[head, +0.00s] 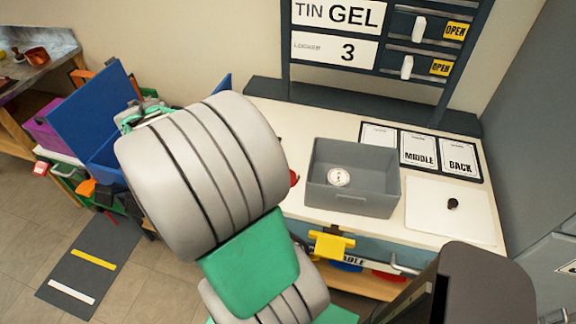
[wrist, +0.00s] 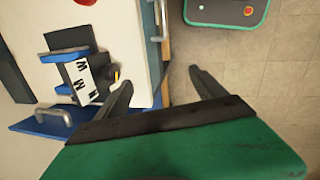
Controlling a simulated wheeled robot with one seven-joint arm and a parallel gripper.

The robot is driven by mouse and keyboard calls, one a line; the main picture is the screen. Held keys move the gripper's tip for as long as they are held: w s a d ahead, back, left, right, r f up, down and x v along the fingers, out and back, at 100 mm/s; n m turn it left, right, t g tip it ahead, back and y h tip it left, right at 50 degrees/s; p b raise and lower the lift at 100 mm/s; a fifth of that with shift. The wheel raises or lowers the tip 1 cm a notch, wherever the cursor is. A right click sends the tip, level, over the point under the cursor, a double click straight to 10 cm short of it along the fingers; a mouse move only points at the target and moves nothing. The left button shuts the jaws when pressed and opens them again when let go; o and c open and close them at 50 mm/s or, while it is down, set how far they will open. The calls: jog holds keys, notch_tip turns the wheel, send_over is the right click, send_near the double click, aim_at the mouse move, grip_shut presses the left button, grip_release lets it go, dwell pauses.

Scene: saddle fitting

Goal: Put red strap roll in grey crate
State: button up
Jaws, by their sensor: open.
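The grey crate (head: 383,205) stands on the white worktop in the head view, with a white round dial-like object inside. A small red thing (head: 293,178) peeks out left of the crate, mostly hidden by my arm; I cannot tell whether it is the strap roll. A red thing (wrist: 86,2) also shows, cut off, at the top edge of the wrist view. My gripper (wrist: 163,88) is open and empty in the wrist view, its fingers over the worktop's edge and the floor. My gripper is hidden in the head view.
Framed cards (head: 420,150) lie behind and right of the crate. A white board (head: 450,215) with a small black knob lies at the right. A rack (head: 385,60) stands behind. A dark-and-blue lettered holder (wrist: 78,75) is left of my fingers in the wrist view.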

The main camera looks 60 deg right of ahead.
jog(key=shift+o, duration=0.5)
jog(key=s+d+f+n+g+p, duration=0.1)
jog(key=s+d, duration=0.2)
jog(key=d, duration=0.3)
jog(key=s+d+g, duration=0.1)
jog(key=s+d, duration=0.2)
jog(key=d, duration=0.4)
jog(key=shift+s+d+f+n+p, duration=0.15)
jog(key=shift+s+f+n+p, duration=0.15)
jog(key=shift+f+n+p, duration=0.1)
jog(key=shift+n+g, duration=0.7)
jog(key=shift+g, duration=0.1)
jog(key=s+d+f, duration=0.2)
jog(key=f, duration=0.1)
jog(key=s+d+f+p, duration=0.1)
jog(key=s+d+f, duration=0.2)
jog(key=s+d+f+p, duration=0.1)
jog(key=s+d+f, duration=0.1)
jog(key=f, duration=0.1)
jog(key=shift+s+d+f, duration=0.2)
jog(key=shift+s+d, duration=0.1)
jog(key=shift+c, duration=0.5)
jog(key=shift+r, duration=0.1)
jog(key=c, duration=1.7)
